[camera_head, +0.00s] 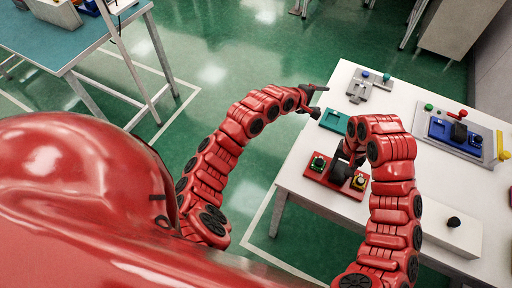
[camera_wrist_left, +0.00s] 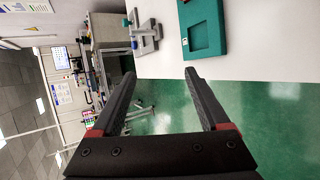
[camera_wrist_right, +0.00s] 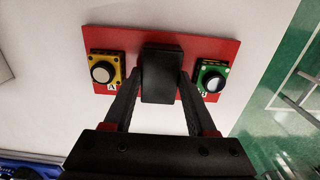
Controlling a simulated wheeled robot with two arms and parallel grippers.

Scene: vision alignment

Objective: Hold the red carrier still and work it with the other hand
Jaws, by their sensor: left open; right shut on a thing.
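The red carrier (camera_head: 345,188) lies flat on the white table, near its left edge. In the right wrist view the red carrier (camera_wrist_right: 212,48) bears a yellow module (camera_wrist_right: 107,71) at left, a black block (camera_wrist_right: 161,72) in the middle and a green module (camera_wrist_right: 210,79) at right. Each module has a round dark knob or lens on top. My right gripper (camera_wrist_right: 160,88) is shut on the black block from both sides. My left gripper (camera_head: 318,100) is open and empty, beyond the table's left edge, apart from the carrier. It also shows in the left wrist view (camera_wrist_left: 160,73).
A teal tray (camera_head: 336,121) with a square recess lies just beyond the carrier. A grey fixture (camera_head: 358,84) stands at the table's far side. A blue device on a grey plate (camera_head: 476,136) and a white box with a black knob (camera_head: 447,236) sit at right. Green floor is free at left.

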